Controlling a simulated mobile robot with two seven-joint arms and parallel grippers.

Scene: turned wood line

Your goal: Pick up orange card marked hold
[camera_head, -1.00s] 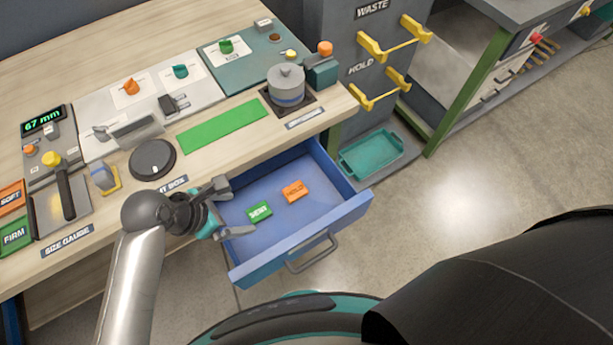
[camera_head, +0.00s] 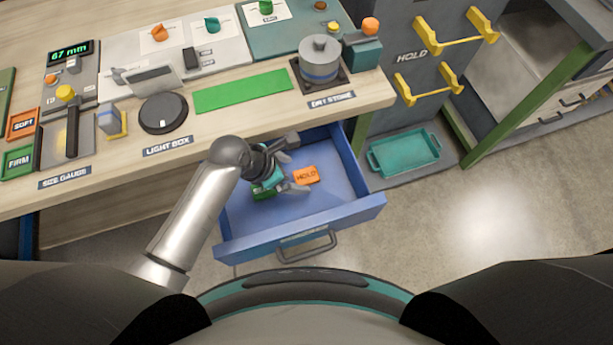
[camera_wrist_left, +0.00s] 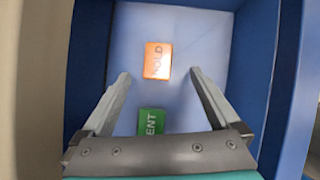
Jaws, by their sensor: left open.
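The orange card marked HOLD (camera_head: 306,175) lies flat in the open blue drawer (camera_head: 330,218). My left gripper (camera_head: 300,165) is over the drawer, open and empty, with its fingertips close to the card's left side in the head view. In the left wrist view the orange card (camera_wrist_left: 158,60) lies ahead of the fingertips, between their lines, and apart from them. A green card (camera_wrist_left: 151,122) lies nearer, between the fingers; in the head view the arm and gripper mostly hide it. My right gripper is not in view.
The drawer's walls stand close around the gripper, with its grey handle (camera_head: 307,244) at the front. A teal tray (camera_head: 404,153) lies to the right.

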